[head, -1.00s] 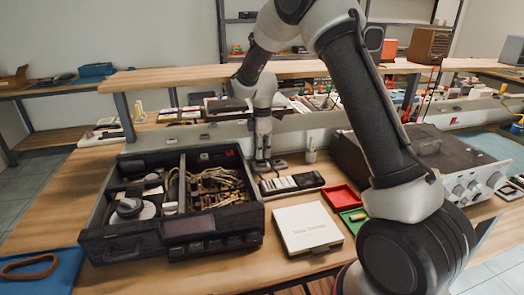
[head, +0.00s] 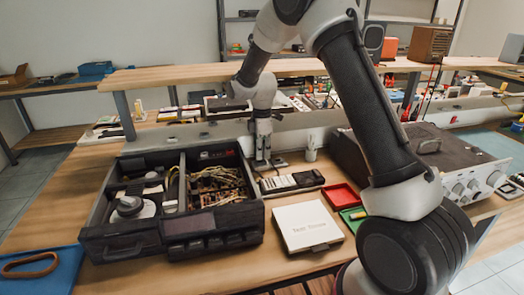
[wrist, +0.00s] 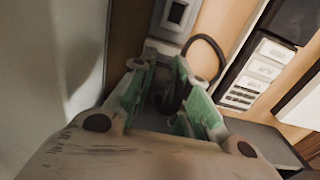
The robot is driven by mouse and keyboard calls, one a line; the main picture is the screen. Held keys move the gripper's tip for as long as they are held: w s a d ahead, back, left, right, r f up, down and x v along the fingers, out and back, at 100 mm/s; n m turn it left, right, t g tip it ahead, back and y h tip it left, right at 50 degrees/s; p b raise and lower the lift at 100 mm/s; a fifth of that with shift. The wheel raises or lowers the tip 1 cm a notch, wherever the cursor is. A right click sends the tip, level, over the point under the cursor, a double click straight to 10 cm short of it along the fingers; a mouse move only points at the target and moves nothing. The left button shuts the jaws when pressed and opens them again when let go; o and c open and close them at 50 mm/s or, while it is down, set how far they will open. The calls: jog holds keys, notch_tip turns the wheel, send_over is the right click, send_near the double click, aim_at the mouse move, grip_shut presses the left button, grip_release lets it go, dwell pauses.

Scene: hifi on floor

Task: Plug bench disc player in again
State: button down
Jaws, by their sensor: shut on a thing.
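The disc player (head: 120,243) appears to be the open black unit at the left of the bench, with a round disc part and wiring showing inside. My gripper (head: 262,160) points down behind its right rear corner, near the bench's back panel. In the wrist view my gripper (wrist: 162,66) has green-padded fingers shut on a dark plug (wrist: 174,92), mostly hidden between them. A black cord (wrist: 213,50) loops beside the fingers.
A dark tray with pale labelled blocks (head: 291,182) is right of the gripper. A white box (head: 307,226), a red tray (head: 340,196) and a green tray (head: 353,219) lie in front. A grey instrument with knobs (head: 465,182) stands at right. A shelf (head: 190,75) runs above.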

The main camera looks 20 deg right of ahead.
jog(key=shift+f, duration=0.55)
dwell(2.1)
jog(key=c, duration=1.3)
grip_release()
jog(key=shift+r, duration=0.1)
notch_tip(320, 180, up, 17)
